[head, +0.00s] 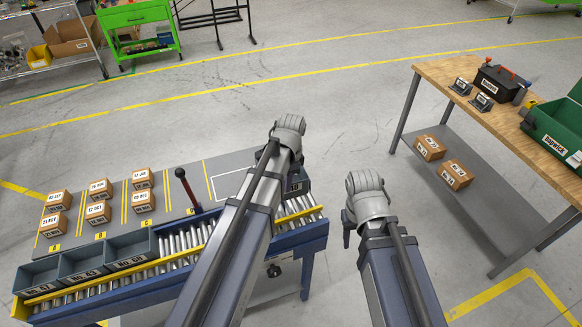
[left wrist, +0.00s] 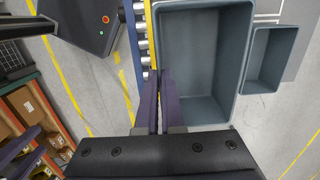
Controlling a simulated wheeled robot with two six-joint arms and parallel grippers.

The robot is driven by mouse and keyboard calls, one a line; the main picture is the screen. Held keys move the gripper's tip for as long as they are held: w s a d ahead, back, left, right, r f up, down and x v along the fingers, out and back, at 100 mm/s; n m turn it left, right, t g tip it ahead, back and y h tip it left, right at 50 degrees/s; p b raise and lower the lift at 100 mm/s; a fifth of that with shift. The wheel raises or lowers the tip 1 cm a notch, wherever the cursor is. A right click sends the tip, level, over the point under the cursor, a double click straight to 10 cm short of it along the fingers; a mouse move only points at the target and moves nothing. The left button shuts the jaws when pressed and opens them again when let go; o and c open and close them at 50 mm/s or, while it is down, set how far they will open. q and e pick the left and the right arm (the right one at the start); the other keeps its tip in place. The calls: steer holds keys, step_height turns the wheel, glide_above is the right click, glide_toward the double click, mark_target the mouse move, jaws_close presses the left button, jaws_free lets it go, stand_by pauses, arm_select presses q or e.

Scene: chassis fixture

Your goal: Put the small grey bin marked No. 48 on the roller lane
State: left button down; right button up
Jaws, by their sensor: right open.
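In the left wrist view a grey open bin (left wrist: 205,60) lies close below the camera, empty. My left gripper (left wrist: 158,78) has its fingers nearly together, one on each side of the bin's left wall. A second grey bin (left wrist: 270,60) looks smaller, lower and to the right. The roller lane (head: 180,242) runs left to right in front.
Several grey bins (head: 82,265) stand at the lane's left end. A wooden workbench (head: 440,75) with a toolbox (head: 497,83) stands at right. Open floor lies between.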

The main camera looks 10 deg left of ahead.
mark_target(287, 199)
arm_select(q)
steer(key=f+b, duration=0.6)
steer(key=b, duration=0.1)
steer(key=shift+s+f, duration=0.25)
steer(key=shift+f, duration=0.15)
arm_select(e)
step_height(287, 199, down, 7)
steer(key=shift+s, duration=0.25)
arm_select(q)
steer(key=shift+f, duration=0.1)
stand_by(0.5)
steer(key=shift+f+b, duration=1.3)
steer(key=shift+b, duration=0.2)
arm_select(e)
steer(key=shift+f, duration=1.35)
arm_select(q)
steer(key=c, duration=1)
jaws_free()
steer(key=shift+r, duration=0.2)
arm_select(e)
steer(key=shift+r, duration=0.2)
